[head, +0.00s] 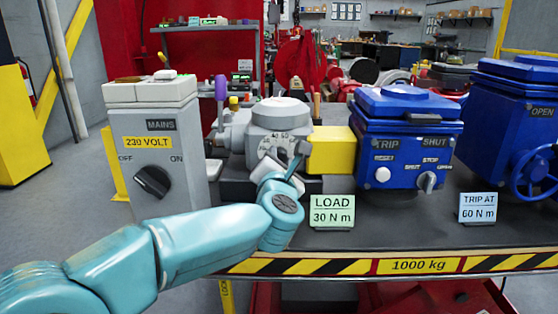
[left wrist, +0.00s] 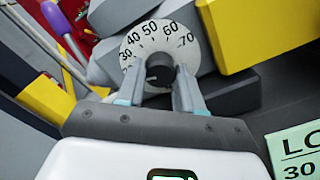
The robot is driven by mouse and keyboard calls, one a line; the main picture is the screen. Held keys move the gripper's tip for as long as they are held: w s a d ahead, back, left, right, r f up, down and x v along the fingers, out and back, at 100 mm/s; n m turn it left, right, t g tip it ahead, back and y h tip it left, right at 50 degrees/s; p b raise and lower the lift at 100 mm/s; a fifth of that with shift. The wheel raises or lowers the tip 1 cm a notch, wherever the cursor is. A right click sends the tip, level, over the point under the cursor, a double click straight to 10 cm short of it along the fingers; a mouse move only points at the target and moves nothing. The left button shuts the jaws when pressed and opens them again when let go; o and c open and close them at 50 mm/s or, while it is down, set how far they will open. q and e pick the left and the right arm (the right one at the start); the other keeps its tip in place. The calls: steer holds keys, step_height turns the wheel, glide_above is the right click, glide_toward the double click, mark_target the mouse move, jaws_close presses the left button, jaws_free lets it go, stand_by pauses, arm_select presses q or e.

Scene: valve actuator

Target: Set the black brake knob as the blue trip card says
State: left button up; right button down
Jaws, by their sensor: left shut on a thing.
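The black brake knob (left wrist: 158,70) sits at the middle of a white dial (left wrist: 139,47) marked 30 to 70. My left gripper (left wrist: 157,82) is shut on the knob, one finger on each side. A small pale mark shows on the knob's left part; I cannot read its setting surely. In the head view my left gripper (head: 288,165) reaches the front of the grey brake unit (head: 280,114) and hides much of the knob and dial. The blue trip card (head: 478,208) stands at the right and reads TRIP AT 60 N m. My right gripper is not in view.
A green card (head: 332,211) reading LOAD 30 N m stands just right of my wrist. A yellow block (head: 331,151) and a blue actuator box (head: 405,135) are to the right. A grey mains box (head: 155,140) with a black switch (head: 152,182) stands left.

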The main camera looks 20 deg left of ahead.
arm_select(q)
steer(key=m+p, duration=0.1)
steer(key=m, duration=0.1)
steer(key=m+p, duration=0.1)
steer(key=m, duration=0.2)
steer(key=shift+r+m+p, duration=0.2)
steer(key=shift+m+p, duration=0.1)
steer(key=m+p, duration=0.3)
steer(key=m, duration=0.3)
steer(key=m+p, duration=0.4)
steer(key=m, duration=0.2)
steer(key=shift+m, duration=0.4)
steer(key=m+p, duration=0.2)
steer(key=m, duration=0.2)
steer(key=shift+m, duration=0.3)
steer(key=shift+f+m+p, duration=0.1)
steer(key=shift+m+p, duration=0.2)
steer(key=shift+p, duration=0.05)
steer(key=o, duration=1)
steer(key=shift+o, duration=0.2)
